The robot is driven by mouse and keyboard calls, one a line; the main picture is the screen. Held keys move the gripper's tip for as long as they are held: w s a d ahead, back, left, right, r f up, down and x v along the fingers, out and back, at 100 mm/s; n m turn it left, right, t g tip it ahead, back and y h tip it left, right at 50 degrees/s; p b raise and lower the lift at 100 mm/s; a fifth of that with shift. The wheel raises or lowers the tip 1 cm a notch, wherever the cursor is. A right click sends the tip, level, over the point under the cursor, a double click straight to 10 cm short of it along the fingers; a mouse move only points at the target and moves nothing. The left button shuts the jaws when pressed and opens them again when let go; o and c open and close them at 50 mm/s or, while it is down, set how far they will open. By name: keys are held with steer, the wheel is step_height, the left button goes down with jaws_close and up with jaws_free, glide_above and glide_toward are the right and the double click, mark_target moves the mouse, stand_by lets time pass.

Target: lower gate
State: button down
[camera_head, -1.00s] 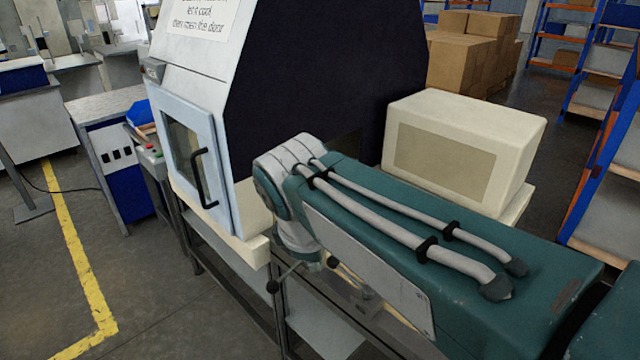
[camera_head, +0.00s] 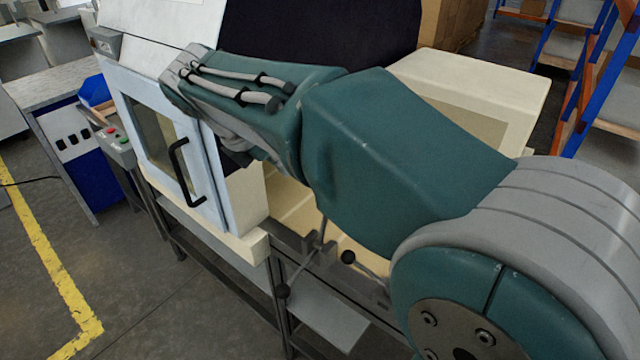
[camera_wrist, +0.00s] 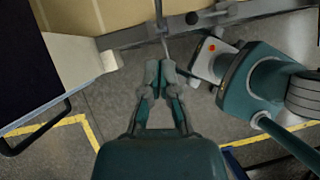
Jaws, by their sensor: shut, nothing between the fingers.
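The clearest gate-like part is a pale blue door (camera_head: 209,181) with a window and a black handle (camera_head: 187,172) on the white machine, in the head view. It looks closed. In the wrist view, a black handle (camera_wrist: 38,132) shows at the lower left. My gripper (camera_wrist: 160,66) is shut and empty there, its tips close to a thin grey rod (camera_wrist: 163,42) at the bench edge. I cannot tell whether they touch. In the head view, my arm hides the gripper, and rods with black knobs (camera_head: 283,292) stick out from the bench front below my arm.
A grey rail (camera_wrist: 125,37) runs along the bench edge in the wrist view. In the head view, a cream box (camera_head: 480,80) stands behind my arm, and a control box with buttons (camera_head: 112,138) stands left of the door. The floor in front is open, with a yellow line (camera_head: 45,235).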

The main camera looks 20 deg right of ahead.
steer(key=w+d+r+x, duration=0.1)
steer(key=x, duration=1.1)
steer(key=shift+w+d, duration=0.2)
steer(key=shift+d, duration=0.3)
steer(key=shift+f, duration=0.15)
